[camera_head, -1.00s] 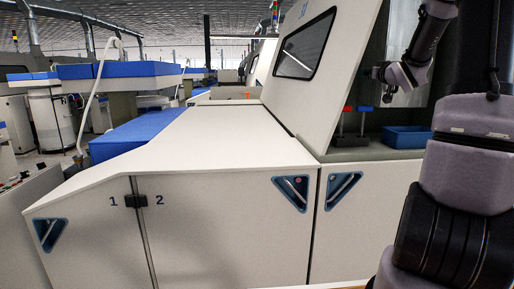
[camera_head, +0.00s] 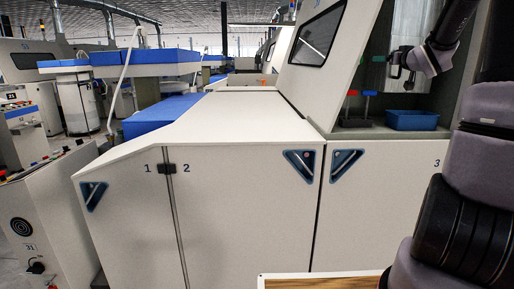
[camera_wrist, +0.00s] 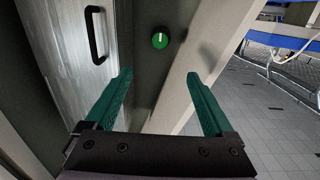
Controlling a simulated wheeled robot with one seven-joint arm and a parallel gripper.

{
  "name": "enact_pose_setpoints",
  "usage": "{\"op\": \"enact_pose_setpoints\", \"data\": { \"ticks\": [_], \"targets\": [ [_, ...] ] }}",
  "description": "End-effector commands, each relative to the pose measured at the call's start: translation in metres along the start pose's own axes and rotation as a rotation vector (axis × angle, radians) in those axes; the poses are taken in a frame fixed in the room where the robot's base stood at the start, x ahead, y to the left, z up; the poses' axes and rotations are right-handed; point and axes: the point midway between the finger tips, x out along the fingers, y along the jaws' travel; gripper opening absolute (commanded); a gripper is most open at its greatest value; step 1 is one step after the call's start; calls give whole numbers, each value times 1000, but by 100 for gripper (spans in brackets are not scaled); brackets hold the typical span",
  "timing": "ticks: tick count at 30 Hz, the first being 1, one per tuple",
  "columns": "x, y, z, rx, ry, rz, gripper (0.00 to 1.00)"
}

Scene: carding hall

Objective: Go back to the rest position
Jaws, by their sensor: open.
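My gripper (camera_head: 402,68) is at the upper right of the head view, in the open recess of the white machine, above a blue bin. In the wrist view my gripper (camera_wrist: 158,76) is open, its two green fingers apart with nothing between them. Beyond the fingers is a dark panel with a round green knob (camera_wrist: 160,40). A metal door with a black handle (camera_wrist: 95,36) is to its left. The fingers appear clear of these.
The blue bin (camera_head: 412,121) and two upright tools with red (camera_head: 353,93) and blue (camera_head: 370,93) tops stand on the recess ledge. The machine's white cabinet (camera_head: 240,215) fills the middle. A control console (camera_head: 50,215) stands left. A wood-edged board (camera_head: 318,282) is at the bottom.

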Motion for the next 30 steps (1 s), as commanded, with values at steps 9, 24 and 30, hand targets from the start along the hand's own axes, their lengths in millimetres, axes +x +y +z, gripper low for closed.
{"op": "enact_pose_setpoints", "data": {
  "ticks": [9, 24, 30],
  "targets": [
    [-22, -20, -6, 7, -84, 81, 88],
    [-178, -108, 15, 172, -470, 257, 88],
    [-290, -171, 58, 333, -737, 182, 88]
  ]
}}
